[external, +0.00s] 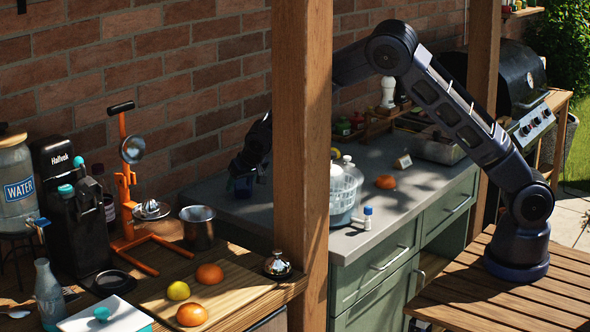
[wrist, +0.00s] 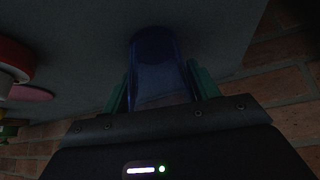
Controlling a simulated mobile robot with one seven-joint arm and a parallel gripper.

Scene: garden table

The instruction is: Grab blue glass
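The blue glass (wrist: 155,62) is dark, see-through blue and shows in the middle of the wrist view. The two green fingers of my gripper (wrist: 160,88) lie on either side of it, very close to its walls. The picture is too dark to tell whether both fingers press on it. In the external view, my gripper (external: 243,172) is low over the grey counter near the brick wall. The glass shows there as a small dark blue shape (external: 243,187) under the wrist, mostly hidden. It seems to stand on the counter.
A wooden post (external: 301,150) stands in front of the counter (external: 225,204) and hides part of my arm. A white-blue basket (external: 343,192), a small blue-capped bottle (external: 367,218) and an orange fruit (external: 385,182) are to the right. A metal pot (external: 198,228) is nearer, to the left.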

